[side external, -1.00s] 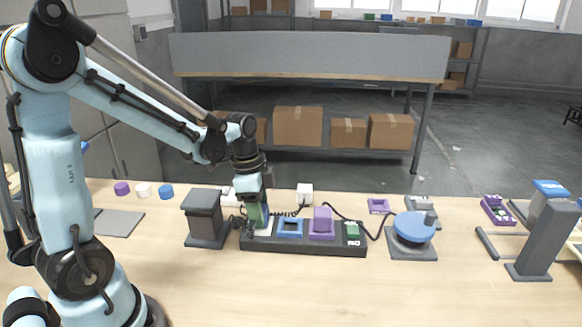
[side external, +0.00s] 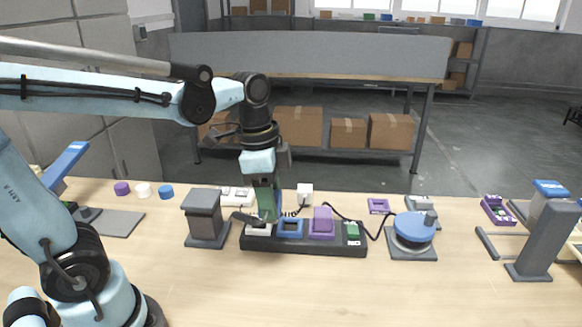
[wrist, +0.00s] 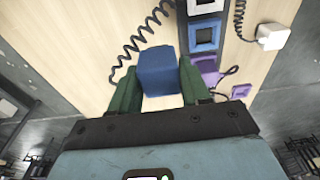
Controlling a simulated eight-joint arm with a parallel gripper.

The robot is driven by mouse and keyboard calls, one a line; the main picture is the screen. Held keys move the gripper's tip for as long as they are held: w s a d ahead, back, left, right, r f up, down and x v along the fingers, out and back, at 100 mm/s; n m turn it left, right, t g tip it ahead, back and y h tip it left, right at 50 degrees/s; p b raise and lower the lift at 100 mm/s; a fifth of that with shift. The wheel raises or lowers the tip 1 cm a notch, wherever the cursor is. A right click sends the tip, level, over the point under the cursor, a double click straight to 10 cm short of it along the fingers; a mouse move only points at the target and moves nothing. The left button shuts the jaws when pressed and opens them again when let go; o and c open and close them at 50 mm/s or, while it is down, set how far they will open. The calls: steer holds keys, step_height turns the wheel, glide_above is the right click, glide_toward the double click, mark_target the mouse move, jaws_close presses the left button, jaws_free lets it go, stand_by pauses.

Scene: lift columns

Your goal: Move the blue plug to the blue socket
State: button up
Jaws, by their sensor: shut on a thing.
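My gripper (side external: 267,203) is shut on the blue plug (wrist: 157,70), which shows between its green fingers in the wrist view. In the side view, only a sliver of the plug (side external: 279,207) shows behind the fingers. The blue socket (side external: 290,228) is a square recessed frame on the dark strip, just right of and below my gripper. It also shows in the wrist view (wrist: 204,36), right of the held plug and apart from it. It looks empty.
The strip (side external: 300,247) also bears a white socket (side external: 258,229), a tall purple plug (side external: 321,222) and a green switch (side external: 352,231). A grey post (side external: 205,217) stands to the left and a blue turntable (side external: 414,227) to the right. Black coiled cord (wrist: 127,60) runs beside the held plug.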

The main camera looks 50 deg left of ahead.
steer(key=d+r, duration=0.2)
steer(key=shift+s+d+r, duration=0.25)
steer(key=shift+s+r, duration=0.05)
steer(key=shift+s, duration=0.1)
steer(key=shift+r, duration=1.1)
steer(key=shift+r, duration=0.7)
steer(key=shift+r, duration=0.2)
steer(key=shift+w+a, duration=3.1)
steer(key=shift+w, duration=1.2)
steer(key=shift+f, duration=6.95)
steer(key=shift+f, duration=0.8)
